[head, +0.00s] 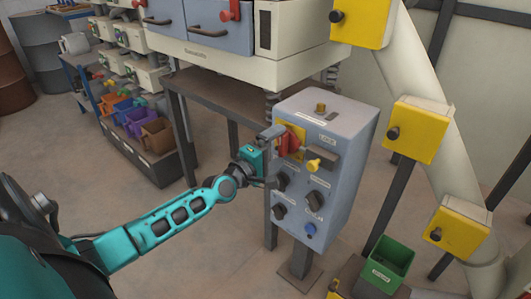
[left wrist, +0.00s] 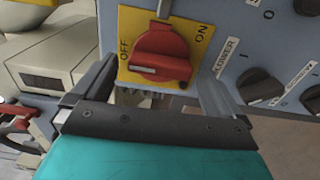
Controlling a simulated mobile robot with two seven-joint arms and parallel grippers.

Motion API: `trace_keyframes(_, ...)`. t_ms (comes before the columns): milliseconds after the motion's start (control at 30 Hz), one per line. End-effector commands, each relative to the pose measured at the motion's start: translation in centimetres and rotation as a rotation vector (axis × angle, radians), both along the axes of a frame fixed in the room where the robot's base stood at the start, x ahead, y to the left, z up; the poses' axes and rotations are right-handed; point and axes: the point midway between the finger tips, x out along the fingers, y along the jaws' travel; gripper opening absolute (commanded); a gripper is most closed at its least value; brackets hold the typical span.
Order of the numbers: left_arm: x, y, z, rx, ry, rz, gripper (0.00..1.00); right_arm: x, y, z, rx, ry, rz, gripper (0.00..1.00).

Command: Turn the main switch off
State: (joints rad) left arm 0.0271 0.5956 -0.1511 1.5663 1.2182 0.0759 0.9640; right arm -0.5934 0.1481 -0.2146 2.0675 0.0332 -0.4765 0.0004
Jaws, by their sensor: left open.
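The main switch is a red rotary knob on a yellow plate, on the grey control box (head: 345,180). It shows in the head view (head: 290,141) and large in the left wrist view (left wrist: 160,55). The plate reads OFF on the left and ON on the right in the wrist view. The knob's grip lies roughly level there, with a white mark near its left end. My left gripper (head: 269,157) is open and empty in front of the box, its fingers spread to either side of the knob; contact cannot be told. My right gripper is out of view.
The box also carries a yellow knob (head: 314,165), several black knobs and a blue button (head: 310,229). A machine with blue doors (head: 218,25) stands behind. Yellow boxes (head: 415,130) sit on the pale pipe at right. A green bin (head: 387,263) stands low at right.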

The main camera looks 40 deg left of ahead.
Motion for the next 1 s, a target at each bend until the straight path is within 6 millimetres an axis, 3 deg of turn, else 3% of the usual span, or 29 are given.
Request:
trace_keyframes(700, -10.9, 0.9, 0.0, 0.001, 0.003, 0.0, 1.0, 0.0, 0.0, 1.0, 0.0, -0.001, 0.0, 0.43)
trace_keyframes(1000, -12.6, 1.0, 0.1, 0.0, -0.001, 0.0, 1.0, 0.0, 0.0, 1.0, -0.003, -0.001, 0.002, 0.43)
